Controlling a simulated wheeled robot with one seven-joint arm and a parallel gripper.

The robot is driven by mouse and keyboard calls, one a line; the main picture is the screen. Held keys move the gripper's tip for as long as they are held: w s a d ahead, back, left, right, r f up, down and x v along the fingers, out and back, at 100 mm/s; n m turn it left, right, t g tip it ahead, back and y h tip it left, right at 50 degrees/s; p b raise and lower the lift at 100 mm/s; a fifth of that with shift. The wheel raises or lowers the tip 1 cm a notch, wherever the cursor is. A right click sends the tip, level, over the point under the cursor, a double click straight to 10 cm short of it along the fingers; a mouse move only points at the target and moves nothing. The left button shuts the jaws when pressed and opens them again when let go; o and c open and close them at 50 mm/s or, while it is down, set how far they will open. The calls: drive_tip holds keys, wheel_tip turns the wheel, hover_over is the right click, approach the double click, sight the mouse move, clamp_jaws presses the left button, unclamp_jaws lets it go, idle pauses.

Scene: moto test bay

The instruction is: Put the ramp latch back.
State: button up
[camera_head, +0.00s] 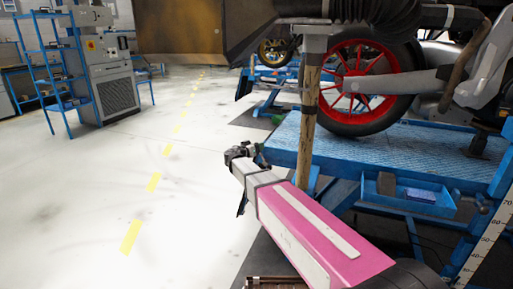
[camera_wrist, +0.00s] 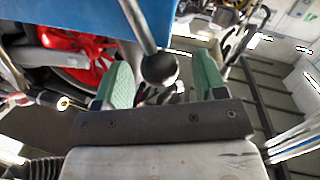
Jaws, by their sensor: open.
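A metal rod with a dark ball knob (camera_wrist: 160,68), which looks like the ramp latch lever, shows in the wrist view. The rod runs up from the knob across the blue ramp table edge (camera_wrist: 72,14). My gripper (camera_wrist: 162,62) is open, with one green finger on each side of the knob in the picture. I see gaps on both sides, and cannot tell whether the knob is at fingertip depth. In the head view my gripper (camera_head: 260,155) is at the left end of the blue lift table (camera_head: 345,152). The latch cannot be made out there.
A motorcycle with a red-spoked wheel (camera_head: 362,88) stands on the lift table. A wooden-handled post (camera_head: 308,125) rises close to my gripper. A blue tray (camera_head: 405,195) hangs under the table's side. The floor (camera_head: 80,200) at left is clear.

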drive_tip(key=f+v, duration=0.1)
drive_tip(key=v, duration=0.8)
drive_tip(key=shift+s+r, duration=0.2)
drive_tip(key=shift+r, duration=0.35)
drive_tip(key=shift+w+a+f, duration=0.15)
drive_tip(key=c, duration=1)
drive_tip(key=shift+w+a+f+n+h, duration=0.2)
drive_tip(key=shift+f+n+h, duration=0.1)
drive_tip(key=shift+n, duration=0.3)
clamp_jaws()
drive_tip(key=w+a+f+n+h, duration=0.2)
drive_tip(key=a+f+n+h, duration=0.5)
drive_tip(key=n, duration=0.7)
drive_tip(key=w+d+r, duration=0.1)
drive_tip(key=w+d, duration=0.1)
drive_tip(key=d, duration=0.4)
drive_tip(key=w+d+r+g, duration=0.1)
drive_tip(key=w+d+r, duration=0.1)
drive_tip(key=d, duration=0.4)
drive_tip(key=shift+w+n, duration=0.3)
drive_tip(key=shift+w, duration=0.25)
